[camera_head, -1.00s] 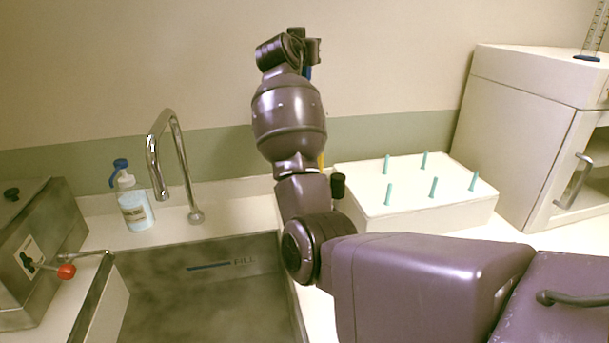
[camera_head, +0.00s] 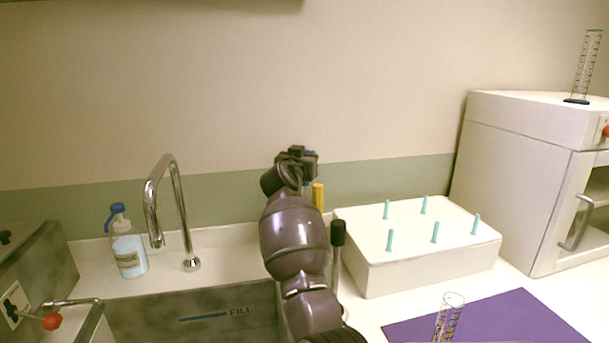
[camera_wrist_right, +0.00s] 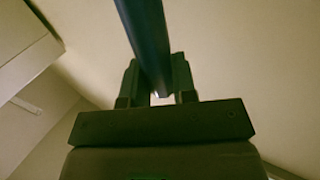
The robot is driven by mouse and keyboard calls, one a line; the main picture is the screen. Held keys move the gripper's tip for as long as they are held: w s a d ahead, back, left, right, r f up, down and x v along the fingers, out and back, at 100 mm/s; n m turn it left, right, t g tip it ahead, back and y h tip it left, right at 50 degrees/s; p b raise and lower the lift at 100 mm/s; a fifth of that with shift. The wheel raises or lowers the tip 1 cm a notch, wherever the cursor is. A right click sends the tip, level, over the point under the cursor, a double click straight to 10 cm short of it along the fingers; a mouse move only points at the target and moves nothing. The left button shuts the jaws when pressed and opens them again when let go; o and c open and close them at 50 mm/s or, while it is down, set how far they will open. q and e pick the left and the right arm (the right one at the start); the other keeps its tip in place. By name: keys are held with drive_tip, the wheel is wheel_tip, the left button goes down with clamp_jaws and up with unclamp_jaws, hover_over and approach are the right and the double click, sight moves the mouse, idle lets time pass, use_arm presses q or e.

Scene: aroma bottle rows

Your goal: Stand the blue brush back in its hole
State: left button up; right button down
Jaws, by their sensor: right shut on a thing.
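My right gripper (camera_head: 300,155) is above the back of the counter, right of the faucet. In the right wrist view the gripper (camera_wrist_right: 158,85) is shut on a long dark blue shaft, the blue brush (camera_wrist_right: 146,35). A yellow-topped brush (camera_head: 318,197) and a black-topped brush (camera_head: 338,235) stand upright just right of my forearm. The brush holder and its hole are hidden behind my arm. My left gripper is not in view.
A white box with several teal pegs (camera_head: 420,265) stands to the right, with a white cabinet (camera_head: 520,180) beyond. The faucet (camera_head: 185,220), soap bottle (camera_head: 127,250) and sink (camera_head: 190,315) are left.

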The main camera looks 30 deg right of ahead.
sight(305, 185)
drive_tip(key=shift+f, duration=2.05)
drive_tip(key=shift+f+b, duration=0.2)
drive_tip(key=shift+b, duration=0.15)
drive_tip(key=c, duration=0.9)
unclamp_jaws()
drive_tip(key=shift+r, duration=0.15)
